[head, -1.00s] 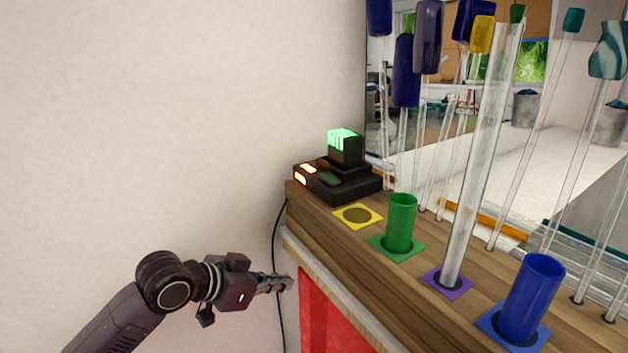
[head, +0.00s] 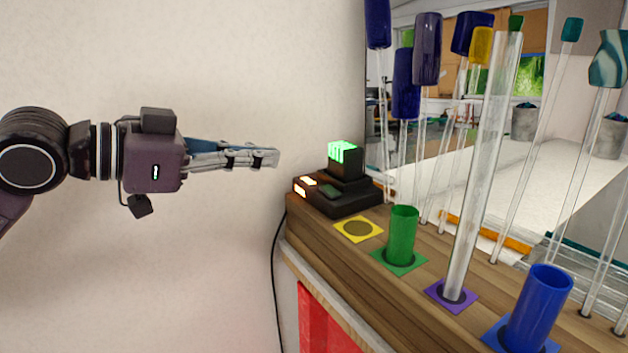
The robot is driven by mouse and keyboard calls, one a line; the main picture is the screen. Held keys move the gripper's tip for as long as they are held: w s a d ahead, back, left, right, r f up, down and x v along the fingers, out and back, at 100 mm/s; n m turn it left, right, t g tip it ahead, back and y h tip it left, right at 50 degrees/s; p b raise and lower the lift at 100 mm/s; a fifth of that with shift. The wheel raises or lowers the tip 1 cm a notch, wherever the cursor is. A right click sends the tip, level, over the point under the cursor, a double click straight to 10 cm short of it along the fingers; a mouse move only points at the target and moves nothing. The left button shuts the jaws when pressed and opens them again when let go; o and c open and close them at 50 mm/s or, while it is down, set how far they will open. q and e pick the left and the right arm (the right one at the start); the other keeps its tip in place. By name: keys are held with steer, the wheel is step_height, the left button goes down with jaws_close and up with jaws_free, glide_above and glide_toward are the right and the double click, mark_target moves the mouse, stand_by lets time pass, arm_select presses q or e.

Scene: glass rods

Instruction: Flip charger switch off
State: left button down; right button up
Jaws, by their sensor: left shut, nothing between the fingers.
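The black charger (head: 346,200) sits at the far left end of the wooden shelf. A block with green lit bars (head: 343,152) stands up on it. An orange-lit switch (head: 302,186) glows at the charger's left end. My left gripper (head: 276,157) is shut and empty, level in the air to the left of the charger and a little above the switch. Its fingertips point right and look apart from the charger. My right gripper is not in view.
On the shelf (head: 405,308) stand a yellow square pad (head: 358,229), a green cup (head: 403,236), a tall clear glass rod (head: 482,170) and a blue cup (head: 538,308). A mirror (head: 560,150) stands behind. A black cable (head: 273,270) hangs down the wall. The air left of the charger is free.

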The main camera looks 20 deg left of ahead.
arm_select(q)
steer(key=p, duration=0.5)
glide_above(330, 192)
steer(key=s+a, duration=0.1)
steer(key=a, duration=0.1)
step_height(330, 192, down, 2)
step_height(330, 192, down, 3)
steer(key=shift+f, duration=0.1)
steer(key=shift+a+f, duration=0.3)
steer(key=shift+f, duration=0.3)
